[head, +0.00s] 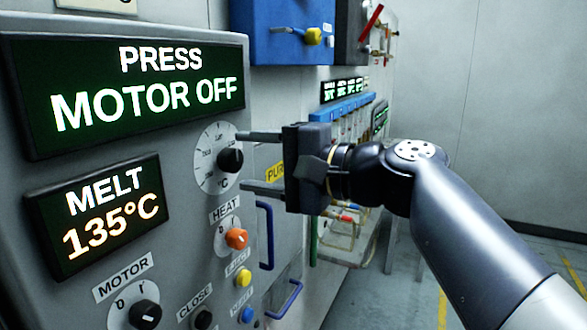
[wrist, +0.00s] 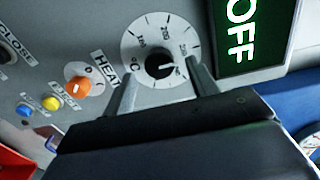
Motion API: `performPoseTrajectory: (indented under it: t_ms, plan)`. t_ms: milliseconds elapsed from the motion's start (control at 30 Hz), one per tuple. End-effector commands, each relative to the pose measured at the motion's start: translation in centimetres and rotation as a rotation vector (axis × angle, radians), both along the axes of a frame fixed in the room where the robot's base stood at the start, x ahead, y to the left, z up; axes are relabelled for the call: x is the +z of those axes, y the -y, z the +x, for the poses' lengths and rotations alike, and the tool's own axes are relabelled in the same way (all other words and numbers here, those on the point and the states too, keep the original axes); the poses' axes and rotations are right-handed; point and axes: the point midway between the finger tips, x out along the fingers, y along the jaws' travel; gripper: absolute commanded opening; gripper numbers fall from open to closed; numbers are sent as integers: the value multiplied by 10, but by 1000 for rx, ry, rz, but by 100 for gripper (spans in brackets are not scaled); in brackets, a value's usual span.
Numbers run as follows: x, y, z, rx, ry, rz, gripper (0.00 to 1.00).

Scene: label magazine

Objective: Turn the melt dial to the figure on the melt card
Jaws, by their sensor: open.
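The melt dial (head: 211,158) is a round white plate marked °C with a black knob (head: 230,160). In the wrist view the knob (wrist: 159,65) shows a pale pointer mark toward the picture's right; the dial figures are too small to read surely. My gripper (head: 242,161) is open, its two fingers spread above and below the knob's level and pointing at the panel. In the wrist view its fingertips (wrist: 160,88) lie either side of the knob's lower side, with no clear contact. The melt display (head: 100,217) reads 135°C. I cannot identify a melt card.
A display (head: 130,90) reads PRESS MOTOR OFF. Below the dial are the orange heat knob (head: 237,238), a yellow button (head: 243,278), a blue button (head: 246,314) and the motor knob (head: 145,314). A blue handle (head: 266,235) stands out right of them. Open floor lies at the right.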

Motion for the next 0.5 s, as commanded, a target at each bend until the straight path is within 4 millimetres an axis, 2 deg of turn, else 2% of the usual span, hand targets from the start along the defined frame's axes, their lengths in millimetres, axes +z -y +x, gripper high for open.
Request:
performPoseTrajectory:
  t_ms: [200,500]
  plan:
    - [0,35,-13,-7,1,1,56]
    - [3,68,-28,-4,-1,0,56]
